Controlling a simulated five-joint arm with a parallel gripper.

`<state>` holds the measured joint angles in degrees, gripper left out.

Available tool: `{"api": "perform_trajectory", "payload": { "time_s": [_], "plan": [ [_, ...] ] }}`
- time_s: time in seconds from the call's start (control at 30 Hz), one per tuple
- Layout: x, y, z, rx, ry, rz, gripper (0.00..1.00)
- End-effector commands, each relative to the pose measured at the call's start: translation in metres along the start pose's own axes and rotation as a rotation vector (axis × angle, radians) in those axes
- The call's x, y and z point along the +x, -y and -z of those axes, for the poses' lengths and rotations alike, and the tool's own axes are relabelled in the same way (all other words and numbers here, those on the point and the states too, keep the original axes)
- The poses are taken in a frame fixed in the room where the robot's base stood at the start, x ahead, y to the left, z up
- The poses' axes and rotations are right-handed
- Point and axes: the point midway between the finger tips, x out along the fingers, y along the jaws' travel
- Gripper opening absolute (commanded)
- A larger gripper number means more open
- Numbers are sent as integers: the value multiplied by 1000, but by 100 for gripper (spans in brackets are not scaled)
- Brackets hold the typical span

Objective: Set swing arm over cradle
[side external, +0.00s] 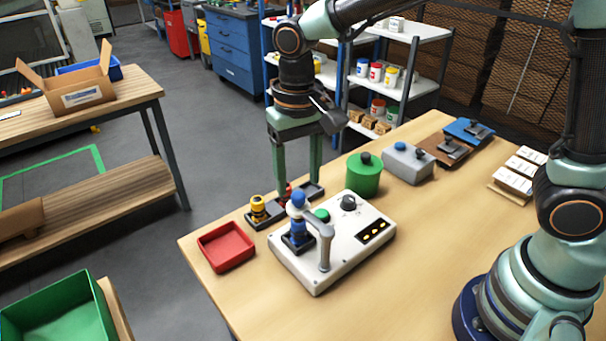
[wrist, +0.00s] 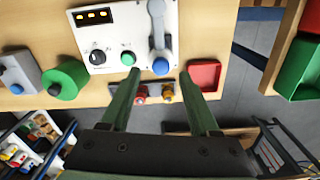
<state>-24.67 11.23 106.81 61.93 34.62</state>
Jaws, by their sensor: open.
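The swing arm (side external: 323,233) is a grey lever on a post on the white box (side external: 345,262). Its blue knob (side external: 298,198) is at the free end, above a blue piece in a dark holder, apparently the cradle (side external: 297,244). I cannot tell whether the arm touches the piece. The wrist view shows the swing arm (wrist: 158,32) and its knob (wrist: 161,66) from above, hiding most of the holder. My gripper (side external: 299,190) is open and empty, pointing down behind the box. In the wrist view, the knob lies beyond and between my fingertips (wrist: 159,76).
A dark tray (side external: 258,222) behind the box holds a yellow piece (side external: 258,207) and a red piece (wrist: 140,94), near my fingers. A red bin (side external: 226,247) is at the left, a green cylinder (side external: 363,175) and grey box (side external: 408,163) at the right.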

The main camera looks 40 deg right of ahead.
Motion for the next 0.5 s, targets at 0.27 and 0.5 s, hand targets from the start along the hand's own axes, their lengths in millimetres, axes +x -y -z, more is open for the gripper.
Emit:
{"api": "perform_trajectory", "payload": {
  "time_s": [0.27, 0.5],
  "plan": [
    [-59, 1, 1, 1, -6, 4, 62],
    [-90, 0, 1, 1, -3, 2, 62]
  ]
}}
